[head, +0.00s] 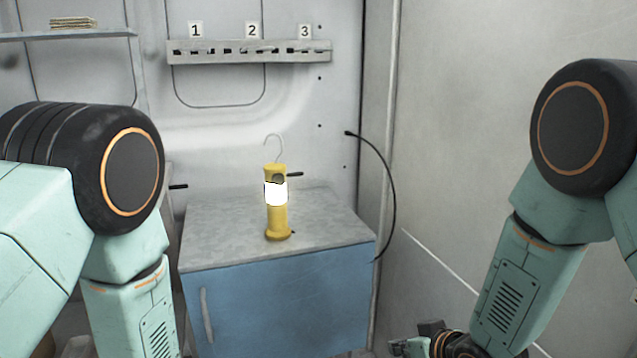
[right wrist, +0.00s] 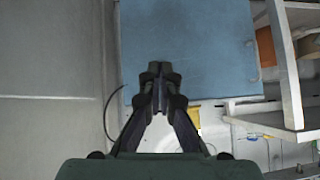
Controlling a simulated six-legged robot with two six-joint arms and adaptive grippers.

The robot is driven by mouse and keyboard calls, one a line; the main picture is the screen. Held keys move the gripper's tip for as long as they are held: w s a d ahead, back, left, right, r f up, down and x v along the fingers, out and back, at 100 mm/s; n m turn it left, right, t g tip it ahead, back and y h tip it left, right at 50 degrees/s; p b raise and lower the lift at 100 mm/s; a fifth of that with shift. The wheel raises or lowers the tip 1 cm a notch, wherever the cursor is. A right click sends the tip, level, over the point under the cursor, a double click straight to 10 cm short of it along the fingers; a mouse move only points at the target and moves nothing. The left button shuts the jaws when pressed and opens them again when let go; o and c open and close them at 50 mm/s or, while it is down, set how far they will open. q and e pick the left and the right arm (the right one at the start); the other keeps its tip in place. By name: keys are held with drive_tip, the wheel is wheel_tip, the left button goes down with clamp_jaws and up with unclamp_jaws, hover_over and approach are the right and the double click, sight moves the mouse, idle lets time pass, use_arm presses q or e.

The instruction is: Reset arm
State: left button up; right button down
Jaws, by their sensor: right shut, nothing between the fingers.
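My right gripper (right wrist: 158,75) is shut and empty in the right wrist view, with the blue cabinet front behind its fingertips. In the head view the right arm hangs down at the right, and part of the right gripper (head: 407,347) shows at the bottom edge. My left arm comes in from the left in the head view and points down; its gripper is below the picture.
A yellow lamp (head: 278,219) with a hook stands upright, lit, on a blue cabinet (head: 285,300) with a grey top. A numbered rail (head: 250,57) is on the wall behind. A black cable (head: 392,190) curves beside the cabinet. A shelf (head: 65,35) is at upper left.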

use_arm(q)
drive_tip(key=s+a+f+n+g, duration=0.1)
drive_tip(key=s+f+g, duration=0.1)
drive_tip(key=s, duration=0.8)
drive_tip(key=s+a+f+g+p, duration=0.1)
drive_tip(key=s+a+f+g, duration=0.1)
drive_tip(key=s, duration=0.9)
drive_tip(key=s+a+f+n+g+y, duration=0.1)
drive_tip(key=s+f+g, duration=0.3)
drive_tip(key=s, duration=0.6)
drive_tip(key=shift+s+a+n+p, duration=0.15)
drive_tip(key=shift+a+n+p, duration=0.15)
drive_tip(key=shift+a+p, duration=0.15)
use_arm(e)
drive_tip(key=s+d+f+m+g+h, duration=0.1)
drive_tip(key=s+d+f+g, duration=0.1)
drive_tip(key=s, duration=1)
drive_tip(key=s+d+f+m+g+h, duration=0.1)
drive_tip(key=s+d+f+g, duration=0.2)
drive_tip(key=s+f, duration=0.4)
drive_tip(key=s+d+f+m+g+h, duration=0.1)
drive_tip(key=s+d+f+g+h, duration=0.1)
drive_tip(key=s, duration=1.5)
wheel_tip(320, 180, down, 2)
drive_tip(key=shift+d+f+m+g, duration=0.2)
drive_tip(key=shift+m+g, duration=0.2)
drive_tip(key=shift+g, duration=0.5)
